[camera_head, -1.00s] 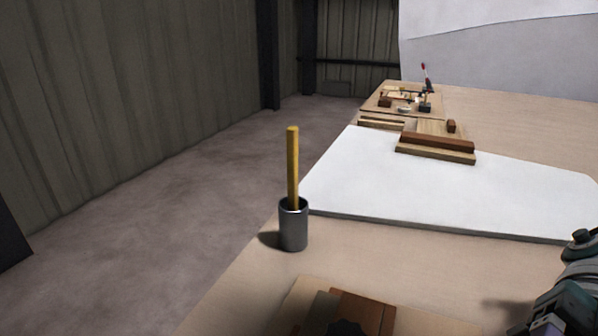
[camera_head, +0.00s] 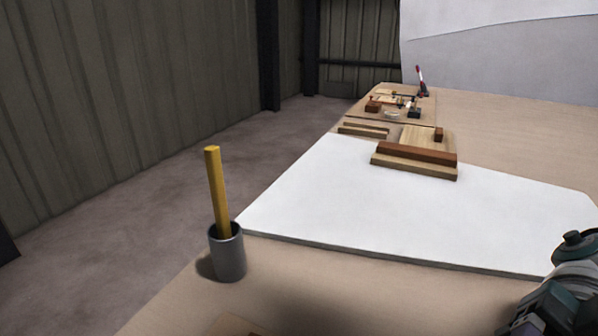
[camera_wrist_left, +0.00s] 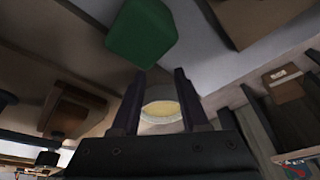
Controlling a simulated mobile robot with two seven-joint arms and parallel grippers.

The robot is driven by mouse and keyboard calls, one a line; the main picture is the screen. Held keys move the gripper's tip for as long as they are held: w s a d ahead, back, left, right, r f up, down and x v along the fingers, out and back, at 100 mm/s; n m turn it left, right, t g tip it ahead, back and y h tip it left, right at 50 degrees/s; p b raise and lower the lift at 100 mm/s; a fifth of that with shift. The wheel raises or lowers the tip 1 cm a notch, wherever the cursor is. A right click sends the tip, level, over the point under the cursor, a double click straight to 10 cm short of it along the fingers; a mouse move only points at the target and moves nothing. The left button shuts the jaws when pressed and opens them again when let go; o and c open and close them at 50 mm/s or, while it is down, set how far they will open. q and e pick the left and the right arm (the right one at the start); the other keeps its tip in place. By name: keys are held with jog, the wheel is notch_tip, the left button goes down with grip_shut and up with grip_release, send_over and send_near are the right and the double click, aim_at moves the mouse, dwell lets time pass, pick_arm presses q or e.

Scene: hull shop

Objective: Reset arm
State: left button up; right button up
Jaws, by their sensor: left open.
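My left gripper (camera_wrist_left: 158,88) shows in the left wrist view with its two dark fingers apart and nothing held between them. Behind the gap, farther off, is a round yellowish thing with a pale rim (camera_wrist_left: 162,109). The head view does not show my left gripper. Part of one of my arms (camera_head: 565,290) enters the head view at the lower right; no gripper jaws show on it.
A grey metal cup (camera_head: 228,258) holding a yellow stick (camera_head: 217,190) stands near the bench's left edge. A white board (camera_head: 390,220) lies behind it, with wooden blocks (camera_head: 415,160) at its far edge. The wrist view shows a green block (camera_wrist_left: 141,32) and a cardboard box (camera_wrist_left: 283,84).

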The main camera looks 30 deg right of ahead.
pick_arm(q)
jog(key=shift+a, duration=0.4)
pick_arm(e)
jog(key=shift+a, duration=0.2)
